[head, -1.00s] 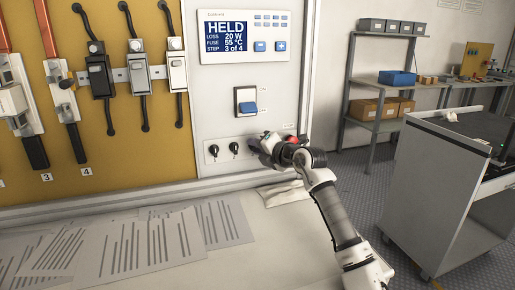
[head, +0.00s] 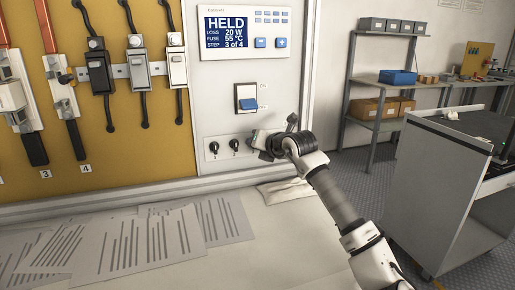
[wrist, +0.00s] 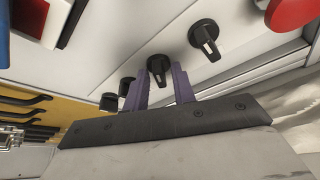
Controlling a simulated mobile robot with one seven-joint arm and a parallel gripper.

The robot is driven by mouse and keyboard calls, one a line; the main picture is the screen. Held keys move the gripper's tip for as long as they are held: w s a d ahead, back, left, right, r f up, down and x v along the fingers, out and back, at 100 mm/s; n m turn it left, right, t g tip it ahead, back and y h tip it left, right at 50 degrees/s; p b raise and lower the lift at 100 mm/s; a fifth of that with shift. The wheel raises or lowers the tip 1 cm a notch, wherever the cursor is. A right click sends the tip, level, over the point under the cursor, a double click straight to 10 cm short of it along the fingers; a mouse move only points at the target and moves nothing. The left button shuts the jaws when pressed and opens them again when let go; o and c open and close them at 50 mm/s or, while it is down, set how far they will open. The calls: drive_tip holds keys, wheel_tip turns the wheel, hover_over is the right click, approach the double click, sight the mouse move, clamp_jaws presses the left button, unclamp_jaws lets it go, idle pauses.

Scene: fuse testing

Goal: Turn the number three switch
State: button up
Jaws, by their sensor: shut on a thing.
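A row of black rotary switches runs along the lower part of the white panel (head: 203,172). In the head view the first (head: 214,148) and second (head: 234,145) from the left are clear, and my gripper (head: 252,143) covers the ones to the right. In the wrist view my gripper (wrist: 159,86) has its purple fingers on either side of the third switch from the left (wrist: 158,65) and is shut on it. A fourth switch (wrist: 204,40) is free to its right. No switch numbers are readable.
A red button (wrist: 292,12) is right of the switches. Above are a blue rocker switch (head: 247,104) and a display (head: 226,32) reading HELD, step 3 of 4. Paper sheets (head: 150,243) lie on the bench below. A cart (head: 440,190) stands at right.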

drive_tip(key=n+h+b, duration=0.2)
drive_tip(key=n+b, duration=0.2)
drive_tip(key=b, duration=0.1)
drive_tip(key=shift+a+t+h, duration=0.15)
drive_tip(key=shift+t+h, duration=0.25)
idle(0.3)
drive_tip(key=o, duration=0.6)
drive_tip(key=shift+o, duration=0.2)
drive_tip(key=shift+s, duration=0.1)
drive_tip(key=b+v, duration=0.1)
drive_tip(key=v, duration=1.2)
drive_tip(key=shift+s+r, duration=0.3)
